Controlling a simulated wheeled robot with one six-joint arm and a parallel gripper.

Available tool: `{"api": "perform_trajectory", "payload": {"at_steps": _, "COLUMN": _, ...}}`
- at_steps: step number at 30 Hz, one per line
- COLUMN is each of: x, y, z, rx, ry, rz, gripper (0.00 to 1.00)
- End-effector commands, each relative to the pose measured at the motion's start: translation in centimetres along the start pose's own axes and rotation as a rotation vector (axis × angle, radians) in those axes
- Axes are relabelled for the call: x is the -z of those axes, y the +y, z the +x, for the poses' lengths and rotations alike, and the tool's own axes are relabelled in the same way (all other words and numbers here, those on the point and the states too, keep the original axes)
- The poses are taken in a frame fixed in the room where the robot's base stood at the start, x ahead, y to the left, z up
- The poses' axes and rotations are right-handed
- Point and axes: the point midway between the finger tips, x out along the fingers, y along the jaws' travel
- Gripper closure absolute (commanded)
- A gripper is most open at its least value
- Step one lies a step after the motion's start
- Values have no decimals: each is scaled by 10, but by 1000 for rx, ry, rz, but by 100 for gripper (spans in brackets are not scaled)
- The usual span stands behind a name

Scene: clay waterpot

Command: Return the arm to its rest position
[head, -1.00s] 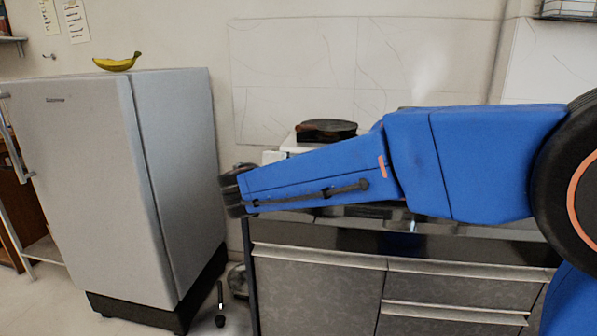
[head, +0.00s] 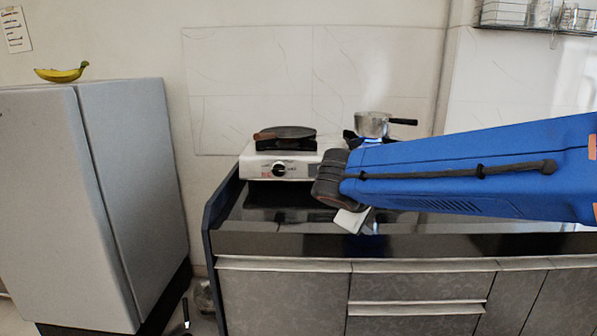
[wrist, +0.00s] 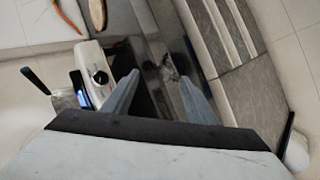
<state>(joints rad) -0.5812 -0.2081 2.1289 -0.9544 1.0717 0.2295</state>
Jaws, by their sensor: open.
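My blue arm reaches in from the right in the head view, its end over the black counter (head: 480,243). My gripper (head: 354,220) shows there as a pale piece below the dark wrist joint, partly hidden. In the wrist view my gripper (wrist: 158,90) has its two fingers spread apart with nothing between them. The counter and grey cabinet fronts lie beyond the fingers. No clay pot can be made out in either view.
A white stove (head: 262,166) carries a dark pan (head: 292,132); a metal saucepan (head: 371,124) stands to its right, behind my arm. A grey fridge (head: 130,190) with a banana (head: 62,73) on top stands left. Floor shows between fridge and cabinets (head: 300,300).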

Motion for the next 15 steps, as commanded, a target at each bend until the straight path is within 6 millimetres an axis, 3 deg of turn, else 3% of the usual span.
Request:
{"api": "perform_trajectory", "payload": {"at_steps": 1, "x": -27, "y": 1, "z": 3, "rx": 34, "ry": -23, "rz": 44, "gripper": 48}}
{"api": "perform_trajectory", "payload": {"at_steps": 6, "x": -103, "y": -14, "z": 5, "rx": 162, "ry": -84, "rz": 183, "gripper": 48}}
{"api": "perform_trajectory", "payload": {"at_steps": 15, "x": -206, "y": -64, "z": -9, "rx": 367, "ry": -137, "rz": 456, "gripper": 48}}
